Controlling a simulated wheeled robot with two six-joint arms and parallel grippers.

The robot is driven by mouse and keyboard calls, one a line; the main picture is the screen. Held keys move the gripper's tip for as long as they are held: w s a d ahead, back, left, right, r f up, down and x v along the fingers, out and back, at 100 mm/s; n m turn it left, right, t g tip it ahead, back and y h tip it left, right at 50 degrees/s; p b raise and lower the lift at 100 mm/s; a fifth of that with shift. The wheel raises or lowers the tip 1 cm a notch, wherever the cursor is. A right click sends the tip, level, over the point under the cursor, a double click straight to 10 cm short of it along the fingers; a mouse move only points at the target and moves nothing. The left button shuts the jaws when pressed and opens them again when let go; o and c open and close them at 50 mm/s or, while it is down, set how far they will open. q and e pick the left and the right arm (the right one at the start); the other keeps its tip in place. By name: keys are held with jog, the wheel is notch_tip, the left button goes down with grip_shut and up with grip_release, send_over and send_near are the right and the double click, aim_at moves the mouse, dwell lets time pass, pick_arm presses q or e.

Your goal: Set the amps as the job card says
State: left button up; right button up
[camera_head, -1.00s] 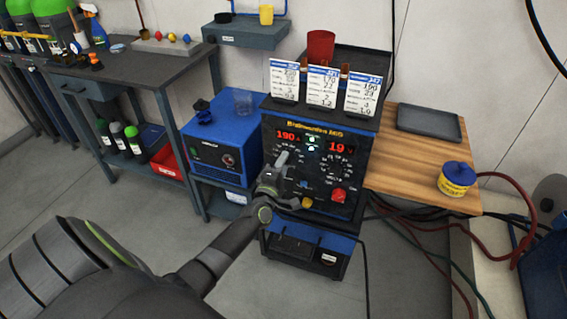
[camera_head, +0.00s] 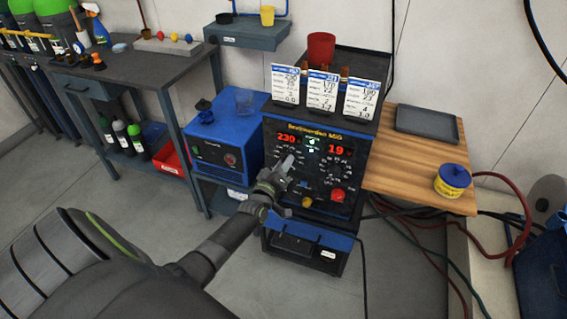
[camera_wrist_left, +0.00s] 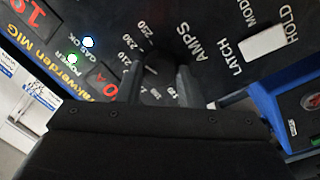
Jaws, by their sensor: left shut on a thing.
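The welder (camera_head: 318,213) has a dark front panel. Its left red display (camera_head: 287,139) reads 230 and its right display (camera_head: 337,150) reads 19. Three white job cards (camera_head: 322,90) stand on top, with small print I cannot read reliably. My left gripper (camera_head: 284,172) is at the panel's left side. In the left wrist view, its fingers (camera_wrist_left: 163,88) are shut around the dark amps knob (camera_wrist_left: 167,62), beside the AMPS lettering. The fingers hide much of the knob and part of its scale. My right gripper is not in view.
A red knob (camera_head: 337,195) and a yellow knob (camera_head: 306,202) sit low on the panel. A blue box (camera_head: 225,138) stands to the left. A wooden table (camera_head: 405,160) is at the right, with a grey tray (camera_head: 427,122) and a yellow-blue tin (camera_head: 452,181).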

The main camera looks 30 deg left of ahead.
pick_arm(q)
jog(key=shift+f+m, duration=0.1)
jog(key=shift+m, duration=0.2)
jog(key=o, duration=1)
jog(key=s+d, duration=0.1)
jog(key=s, duration=1)
jog(key=s+d, duration=0.1)
jog(key=s, duration=0.5)
jog(key=shift+s+d+f, duration=0.15)
jog(key=shift+d+f, duration=0.2)
